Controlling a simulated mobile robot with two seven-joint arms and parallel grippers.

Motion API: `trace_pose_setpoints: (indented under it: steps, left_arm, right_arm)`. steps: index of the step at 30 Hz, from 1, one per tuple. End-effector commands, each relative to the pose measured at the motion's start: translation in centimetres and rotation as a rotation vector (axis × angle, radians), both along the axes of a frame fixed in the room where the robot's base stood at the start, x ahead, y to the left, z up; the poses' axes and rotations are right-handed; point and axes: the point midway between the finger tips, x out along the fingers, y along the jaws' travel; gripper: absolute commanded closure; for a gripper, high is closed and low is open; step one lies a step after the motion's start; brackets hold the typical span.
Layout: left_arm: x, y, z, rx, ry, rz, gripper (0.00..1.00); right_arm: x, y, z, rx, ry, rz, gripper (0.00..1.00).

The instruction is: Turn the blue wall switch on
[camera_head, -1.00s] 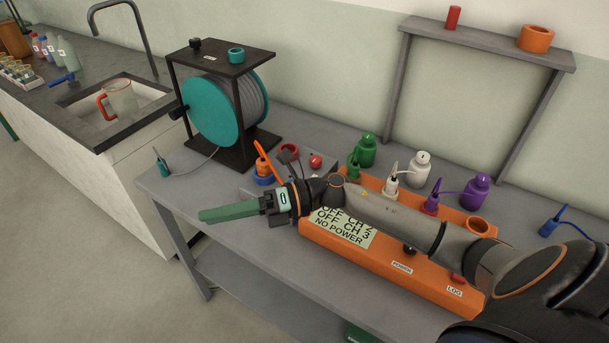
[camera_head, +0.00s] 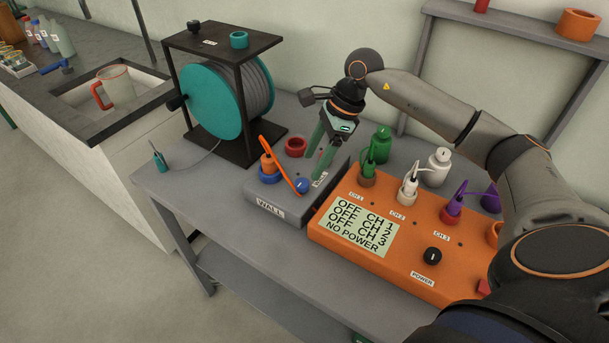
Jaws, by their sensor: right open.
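A grey box marked WALL (camera_head: 270,209) stands on the bench. The blue wall switch (camera_head: 302,187) is a small round knob on its top, near the front right. An orange cable crosses close beside it; the setting of its small pale mark is too small to tell. My right gripper (camera_head: 315,167) points down over the box, with its two green fingers apart and nothing between them. The fingertips are just behind and to the right of the blue switch. The red knob is hidden now, probably behind the gripper. My left gripper is out of view.
An orange plug (camera_head: 268,163) stands in a blue socket (camera_head: 270,178); a red empty socket (camera_head: 295,146) is behind. An orange power box (camera_head: 389,287) adjoins on the right, its display reading NO POWER. A cable reel (camera_head: 211,107) stands at the left.

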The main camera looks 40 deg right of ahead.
Motion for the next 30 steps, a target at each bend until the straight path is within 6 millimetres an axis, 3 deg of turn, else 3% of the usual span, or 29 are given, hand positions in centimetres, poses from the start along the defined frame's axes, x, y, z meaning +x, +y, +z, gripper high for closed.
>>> trace_pose_setpoints:
  steps: [3,9,22,30]
  left_arm:
    - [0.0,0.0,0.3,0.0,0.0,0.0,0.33]
    - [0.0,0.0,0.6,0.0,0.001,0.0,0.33]
    - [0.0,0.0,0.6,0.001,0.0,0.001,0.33]
    - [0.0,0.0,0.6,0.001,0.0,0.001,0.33]
  right_arm:
    - [0.3,1.0,-2.2,0.003,0.004,0.001,0.29]
    - [0.7,1.9,-4.8,0.002,0.002,-0.001,0.29]
    - [0.9,2.3,-5.7,0.002,-0.001,0.0,0.29]
    - [0.9,2.2,-5.7,0.002,0.0,-0.001,0.59]
